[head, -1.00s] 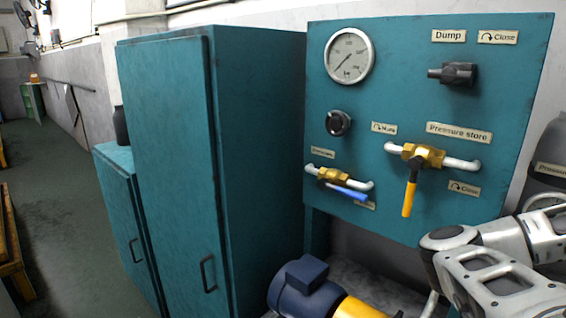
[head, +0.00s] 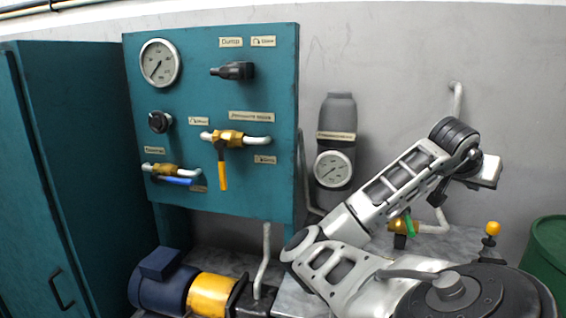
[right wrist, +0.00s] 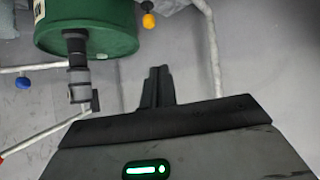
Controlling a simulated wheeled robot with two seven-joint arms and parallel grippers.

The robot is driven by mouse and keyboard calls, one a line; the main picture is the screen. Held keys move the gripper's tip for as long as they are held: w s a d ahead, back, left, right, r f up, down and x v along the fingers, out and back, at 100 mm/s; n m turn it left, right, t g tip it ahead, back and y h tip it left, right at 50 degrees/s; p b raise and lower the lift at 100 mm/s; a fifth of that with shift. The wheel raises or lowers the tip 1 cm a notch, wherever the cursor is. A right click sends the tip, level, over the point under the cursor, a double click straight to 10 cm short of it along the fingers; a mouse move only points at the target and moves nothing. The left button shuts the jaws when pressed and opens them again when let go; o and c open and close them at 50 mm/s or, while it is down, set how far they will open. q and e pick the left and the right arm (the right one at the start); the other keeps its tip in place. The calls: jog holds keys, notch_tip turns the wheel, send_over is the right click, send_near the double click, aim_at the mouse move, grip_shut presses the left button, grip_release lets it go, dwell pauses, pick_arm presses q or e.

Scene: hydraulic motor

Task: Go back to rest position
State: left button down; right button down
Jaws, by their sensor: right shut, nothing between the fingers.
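My right arm reaches up from the lower right of the head view, bent at the elbow, with its wrist raised in front of the grey wall. My right gripper (right wrist: 157,86) shows in the right wrist view with its dark fingers together and nothing between them. In the head view its fingers are small and hard to make out near the wrist. My left gripper is in neither view.
The teal panel (head: 205,200) carries a pressure gauge (head: 160,63), knobs and valves with blue and yellow handles. A blue-and-yellow motor (head: 165,284) sits below it. A teal cabinet (head: 90,150) stands left. A green drum (head: 550,255) stands right, also in the right wrist view (right wrist: 110,20).

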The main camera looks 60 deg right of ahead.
jog(key=w+a+r+n+t+h, duration=0.2)
jog(key=w+a+n+h, duration=0.15)
jog(key=w, duration=0.65)
jog(key=w+a+r+n+t+h, duration=0.2)
jog(key=w+n, duration=0.3)
jog(key=w, duration=0.5)
jog(key=w+a+f+n+t+y, duration=0.2)
jog(key=w+a+f+n+t, duration=0.2)
jog(key=w+a+f+n, duration=0.25)
jog(key=w+a+f+n+t+y, duration=0.1)
jog(key=w+a+f+n+y, duration=0.15)
jog(key=a+f, duration=0.65)
jog(key=w+a+f+n+t+y, duration=0.1)
jog(key=a+f+n+y, duration=0.25)
jog(key=a+f, duration=0.55)
jog(key=s+a+f+n+g+y, duration=0.15)
jog(key=s+a+f+y, duration=0.35)
jog(key=a, duration=0.5)
jog(key=s+a+f+g+y, duration=0.25)
jog(key=s+a+f, duration=0.35)
jog(key=a, duration=0.5)
jog(key=w+a+f+t+y, duration=0.3)
jog(key=w+a+f+t, duration=0.1)
jog(key=w+f+t, duration=0.1)
jog(key=f+n+t, duration=0.1)
jog(key=t, duration=0.1)
jog(key=shift+w+a+t, duration=0.3)
jog(key=shift+w, duration=0.05)
